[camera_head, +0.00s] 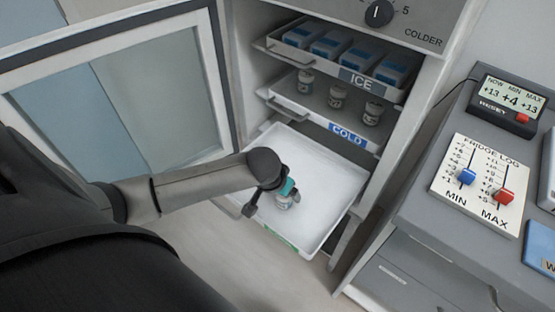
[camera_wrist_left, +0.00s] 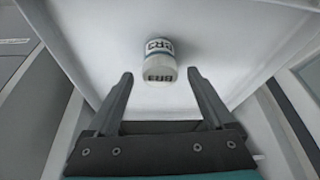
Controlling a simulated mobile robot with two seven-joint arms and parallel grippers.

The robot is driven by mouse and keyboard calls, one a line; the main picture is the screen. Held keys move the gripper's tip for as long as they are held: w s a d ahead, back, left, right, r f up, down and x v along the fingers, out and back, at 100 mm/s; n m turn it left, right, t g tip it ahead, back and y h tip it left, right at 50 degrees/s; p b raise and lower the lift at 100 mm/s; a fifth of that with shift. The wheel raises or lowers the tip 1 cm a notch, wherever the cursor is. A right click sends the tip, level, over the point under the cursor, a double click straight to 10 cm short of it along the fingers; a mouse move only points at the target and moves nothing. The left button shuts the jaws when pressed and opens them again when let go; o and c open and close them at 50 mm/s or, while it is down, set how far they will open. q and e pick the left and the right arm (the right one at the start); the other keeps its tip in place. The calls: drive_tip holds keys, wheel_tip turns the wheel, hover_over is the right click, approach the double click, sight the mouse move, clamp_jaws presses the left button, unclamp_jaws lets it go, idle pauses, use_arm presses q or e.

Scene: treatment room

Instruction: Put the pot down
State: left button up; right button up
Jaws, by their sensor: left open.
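A small white pot (camera_wrist_left: 159,62) marked "BR3" stands on the floor of the white pulled-out bottom tray (camera_head: 322,190). In the head view the pot (camera_head: 284,203) is partly hidden by my left gripper (camera_head: 270,202). In the left wrist view my left gripper (camera_wrist_left: 160,76) is open, with one finger on each side and the pot at or just beyond the fingertips. The fingers do not appear to touch it. My right gripper is not in view.
Above are a shelf marked COLD (camera_head: 347,134) with several pots and one marked ICE (camera_head: 361,79) with blue packs. The open fridge door (camera_head: 219,75) is at left. A grey cabinet (camera_head: 410,215) with a thermometer (camera_head: 507,104) and fridge log (camera_head: 478,184) stands right. The tray is otherwise clear.

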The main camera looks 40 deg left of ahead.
use_arm(q)
drive_tip(key=p+v, duration=0.3)
drive_tip(key=v, duration=0.6)
drive_tip(key=shift+r, duration=0.2)
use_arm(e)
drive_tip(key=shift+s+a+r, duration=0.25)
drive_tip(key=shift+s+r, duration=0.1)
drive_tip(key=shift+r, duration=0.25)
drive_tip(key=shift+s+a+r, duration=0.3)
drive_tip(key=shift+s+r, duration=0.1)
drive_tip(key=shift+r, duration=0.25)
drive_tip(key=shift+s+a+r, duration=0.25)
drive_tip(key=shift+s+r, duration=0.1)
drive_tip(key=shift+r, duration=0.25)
